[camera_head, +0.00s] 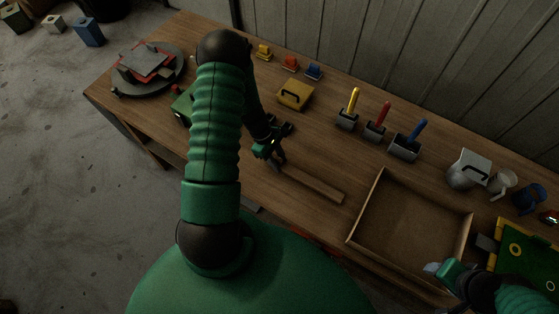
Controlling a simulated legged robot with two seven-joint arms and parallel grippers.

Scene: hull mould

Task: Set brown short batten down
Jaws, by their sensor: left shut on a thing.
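The brown short batten (312,184) is a flat, narrow strip over the wooden table, left of the shallow wooden tray. My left gripper (277,157) is shut on its far left end; the rest of the batten extends toward the lower right. The batten is low over the table top, and I cannot tell whether it touches the wood. My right gripper (435,268) is at the lower right, near the tray's front right corner. Its fingers are small and dark here, so their opening is unclear.
The empty-looking tray (459,239) is right of the batten. Behind stand scoops with yellow (353,101), red (383,113) and blue (416,134) handles, and a yellow box (295,94). A green board (525,262) is at right. Bare table (330,150) lies behind the batten.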

